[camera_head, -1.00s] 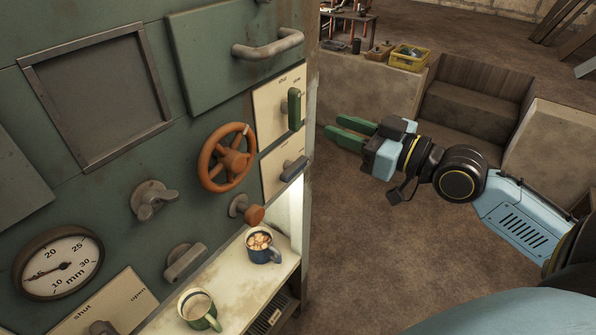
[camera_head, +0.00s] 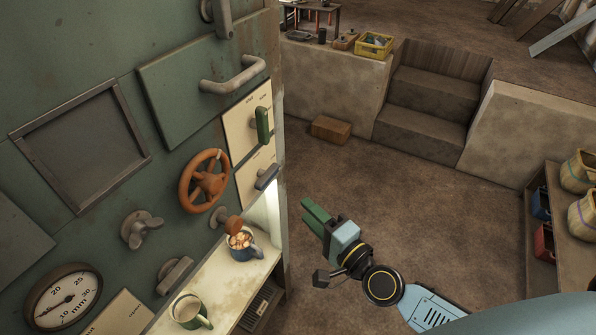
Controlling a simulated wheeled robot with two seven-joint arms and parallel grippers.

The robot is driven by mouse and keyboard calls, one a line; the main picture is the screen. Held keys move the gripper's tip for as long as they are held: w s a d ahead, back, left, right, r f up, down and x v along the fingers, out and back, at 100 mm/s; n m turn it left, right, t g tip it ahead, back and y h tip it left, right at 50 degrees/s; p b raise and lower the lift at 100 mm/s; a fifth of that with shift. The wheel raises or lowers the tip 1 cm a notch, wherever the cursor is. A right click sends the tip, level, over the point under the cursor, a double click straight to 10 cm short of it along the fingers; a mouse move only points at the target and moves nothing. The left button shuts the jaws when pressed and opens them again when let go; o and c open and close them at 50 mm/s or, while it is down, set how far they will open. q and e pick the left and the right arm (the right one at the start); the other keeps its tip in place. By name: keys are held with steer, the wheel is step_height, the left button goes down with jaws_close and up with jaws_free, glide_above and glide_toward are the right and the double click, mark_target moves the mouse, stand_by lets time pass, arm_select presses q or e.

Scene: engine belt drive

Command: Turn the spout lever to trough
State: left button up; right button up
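Two cream plates with levers sit at the right edge of the green machine panel. The upper plate (camera_head: 239,131) carries a lever with an upright green handle (camera_head: 263,125). The lower plate (camera_head: 247,186) carries a short dark grey lever (camera_head: 267,177), slanting up to the right. Their lettering is too small to read, so I cannot tell which is the spout lever. My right gripper (camera_head: 312,214) is empty, right of the panel over the floor and apart from both levers. Its green fingers point up and left and look open, partly overlapping. My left gripper is out of view.
An orange handwheel (camera_head: 204,182), an orange knob (camera_head: 234,227) and a grey pull handle (camera_head: 233,78) stick out near the levers. A blue mug (camera_head: 244,250) and a green mug (camera_head: 188,311) stand on the ledge below. Open floor lies right of the panel; shelves (camera_head: 560,240) stand far right.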

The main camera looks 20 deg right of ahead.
mark_target(271, 179)
steer(key=shift+m, duration=0.4)
steer(key=x, duration=0.8)
steer(key=p+x, duration=0.1)
steer(key=x, duration=0.4)
steer(key=shift+a+f, duration=0.2)
steer(key=shift+f, duration=0.1)
jaws_close()
